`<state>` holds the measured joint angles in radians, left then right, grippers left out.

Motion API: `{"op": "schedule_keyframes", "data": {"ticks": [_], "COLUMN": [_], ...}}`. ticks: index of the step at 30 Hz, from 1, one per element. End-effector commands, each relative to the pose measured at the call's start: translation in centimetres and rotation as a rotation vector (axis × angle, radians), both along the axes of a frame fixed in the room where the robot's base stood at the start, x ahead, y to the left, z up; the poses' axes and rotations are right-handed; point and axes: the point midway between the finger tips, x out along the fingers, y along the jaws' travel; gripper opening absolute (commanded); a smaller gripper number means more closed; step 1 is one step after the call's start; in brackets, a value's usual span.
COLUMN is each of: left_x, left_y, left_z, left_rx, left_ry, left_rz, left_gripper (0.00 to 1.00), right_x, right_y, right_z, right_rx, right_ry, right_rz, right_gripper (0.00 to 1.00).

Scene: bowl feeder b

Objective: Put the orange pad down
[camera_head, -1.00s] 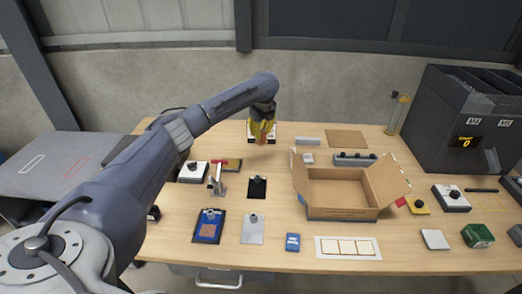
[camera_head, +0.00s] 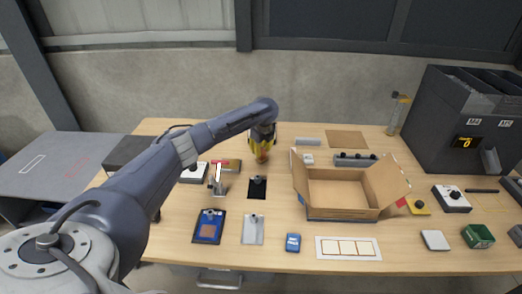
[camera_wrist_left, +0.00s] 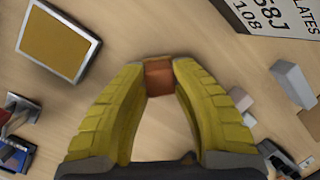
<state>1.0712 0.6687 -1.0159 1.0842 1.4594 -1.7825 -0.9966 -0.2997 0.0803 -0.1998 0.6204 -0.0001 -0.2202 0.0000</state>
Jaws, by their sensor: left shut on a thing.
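My left gripper (camera_head: 262,154) is over the back middle of the wooden table, with its yellow fingers pointing down. In the left wrist view the fingers (camera_wrist_left: 159,72) are shut on the orange pad (camera_wrist_left: 158,78), a small brownish-orange block between the tips. The pad also shows faintly below the fingers in the head view (camera_head: 262,160). I cannot tell whether it touches the table. My right gripper is not in view.
An open cardboard box (camera_head: 342,213) stands to the right of the gripper. A black plate (camera_head: 257,188) lies in front, and a toggle clamp (camera_head: 219,186) stands front left. Bare table lies around the fingertips.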

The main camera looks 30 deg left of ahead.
Motion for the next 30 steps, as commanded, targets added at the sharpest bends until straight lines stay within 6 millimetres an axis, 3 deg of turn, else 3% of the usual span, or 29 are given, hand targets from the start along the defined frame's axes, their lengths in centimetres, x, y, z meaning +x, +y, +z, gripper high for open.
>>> {"op": "schedule_keyframes", "data": {"ticks": [9, 10, 15, 23, 30], "left_x": [0.0, 0.0, 0.0, 0.0, -0.3], "left_y": [0.0, 0.0, 0.0, 0.0, -0.4], "left_z": [-0.2, -0.2, -0.2, -0.1, 2.3], "left_rx": [0.0, 0.0, 0.0, 0.0, 0.0], "left_ry": [0.0, 0.0, 0.0, 0.0, -0.002], "left_rz": [0.0, 0.0, 0.0, 0.0, -0.003], "left_gripper": [0.0, 0.29, 0.48, 0.48, 0.48], "right_x": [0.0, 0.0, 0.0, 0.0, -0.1], "right_y": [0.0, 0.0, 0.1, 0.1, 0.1], "right_z": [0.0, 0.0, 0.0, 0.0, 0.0], "right_rx": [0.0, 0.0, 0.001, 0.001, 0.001], "right_ry": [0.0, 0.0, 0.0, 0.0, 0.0], "right_rz": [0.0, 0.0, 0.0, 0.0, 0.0], "right_gripper": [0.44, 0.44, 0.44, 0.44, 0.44]}}
